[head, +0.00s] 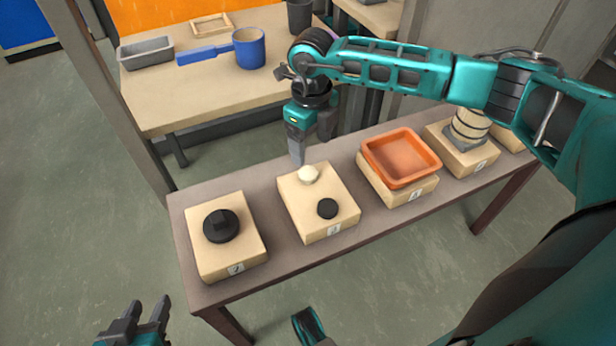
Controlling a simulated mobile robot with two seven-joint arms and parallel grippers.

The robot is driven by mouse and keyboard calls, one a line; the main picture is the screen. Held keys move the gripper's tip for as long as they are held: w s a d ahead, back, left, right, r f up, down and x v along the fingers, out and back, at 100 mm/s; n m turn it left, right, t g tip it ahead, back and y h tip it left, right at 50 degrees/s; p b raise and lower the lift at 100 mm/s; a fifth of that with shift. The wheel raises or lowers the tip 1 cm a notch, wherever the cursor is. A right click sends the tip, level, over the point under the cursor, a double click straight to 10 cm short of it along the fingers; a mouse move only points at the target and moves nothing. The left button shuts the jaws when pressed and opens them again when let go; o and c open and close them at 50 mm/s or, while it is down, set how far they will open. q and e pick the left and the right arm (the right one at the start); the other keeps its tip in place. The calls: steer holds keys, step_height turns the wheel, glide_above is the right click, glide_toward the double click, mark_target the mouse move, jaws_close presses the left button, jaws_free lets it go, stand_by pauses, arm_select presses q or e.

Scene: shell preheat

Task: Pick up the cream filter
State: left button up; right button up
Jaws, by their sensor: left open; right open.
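The cream filter (308,175) is a small pale round piece on the far part of a wooden block labelled 3 (318,228). A black disc (327,208) lies nearer on the same block, apart from the filter. My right gripper (300,154) points down just behind and above the cream filter. It is open and holds nothing; whether a fingertip touches the filter I cannot tell. My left gripper (136,325) is open and empty at the bottom left, in front of the bench and away from the blocks.
The narrow bench (280,261) also carries a block with a black knobbed part (221,226) on the left, an orange tray (401,157) and a small barrel (470,125) on the right. A back table (205,105) holds a blue mug (249,48) and a grey tin (146,52).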

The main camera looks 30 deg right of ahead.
mark_target(308, 172)
step_height(308, 172, down, 2)
steer(key=shift+f, duration=0.2)
steer(key=shift+a+f+b, duration=0.1)
steer(key=shift+f+b, duration=0.2)
steer(key=shift+f, duration=0.15)
steer(key=f, duration=0.1)
steer(key=f+b, duration=0.1)
steer(key=f, duration=0.2)
steer(key=shift+w+a+f+b, duration=0.15)
steer(key=shift+a+f+b, duration=0.1)
steer(key=shift+f+b, duration=0.15)
arm_select(q)
steer(key=shift+w+d+f, duration=0.1)
steer(key=shift+d+f, duration=0.45)
arm_select(e)
steer(key=shift+r, duration=0.1)
arm_select(q)
steer(key=shift+a, duration=0.15)
arm_select(e)
steer(key=c, duration=1.1)
